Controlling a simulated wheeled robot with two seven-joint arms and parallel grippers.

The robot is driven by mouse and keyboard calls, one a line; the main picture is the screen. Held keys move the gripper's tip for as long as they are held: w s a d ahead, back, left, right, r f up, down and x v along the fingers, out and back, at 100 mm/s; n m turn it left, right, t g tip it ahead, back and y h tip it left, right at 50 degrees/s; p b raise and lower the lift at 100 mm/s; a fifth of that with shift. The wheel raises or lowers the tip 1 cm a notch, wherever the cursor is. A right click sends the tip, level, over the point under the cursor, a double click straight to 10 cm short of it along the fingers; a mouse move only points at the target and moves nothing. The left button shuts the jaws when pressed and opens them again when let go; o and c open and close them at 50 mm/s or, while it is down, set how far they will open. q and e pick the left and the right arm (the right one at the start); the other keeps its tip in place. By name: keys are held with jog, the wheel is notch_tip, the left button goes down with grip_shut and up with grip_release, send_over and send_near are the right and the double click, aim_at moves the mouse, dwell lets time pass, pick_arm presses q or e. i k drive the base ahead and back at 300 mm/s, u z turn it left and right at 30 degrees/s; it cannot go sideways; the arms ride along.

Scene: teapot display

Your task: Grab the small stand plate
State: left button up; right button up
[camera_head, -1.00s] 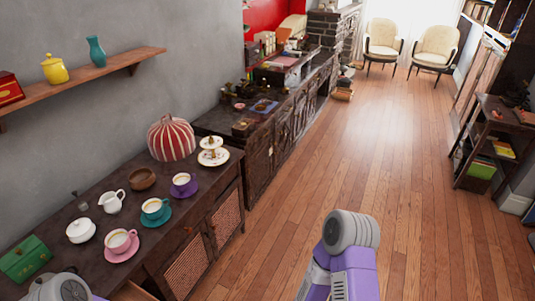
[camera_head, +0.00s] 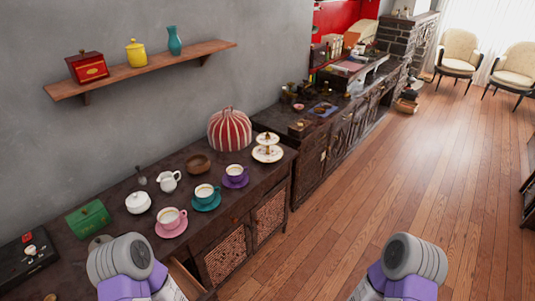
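The small stand plate (camera_head: 268,154) is a white two-tier stand with small items on it. Only purple and grey links of my two arms show, at the bottom left of centre and bottom right. Both my grippers are out of view. Nothing of mine touches the stand.
Pink, teal (camera_head: 206,197) and purple (camera_head: 235,176) cups on saucers stand left of the stand. A drawer (camera_head: 185,281) is open. The wooden floor (camera_head: 400,190) is clear.

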aim_at(262, 139)
jog(key=z, duration=0.9)
jog(key=i, duration=2.65)
jog(key=u, duration=2.15)
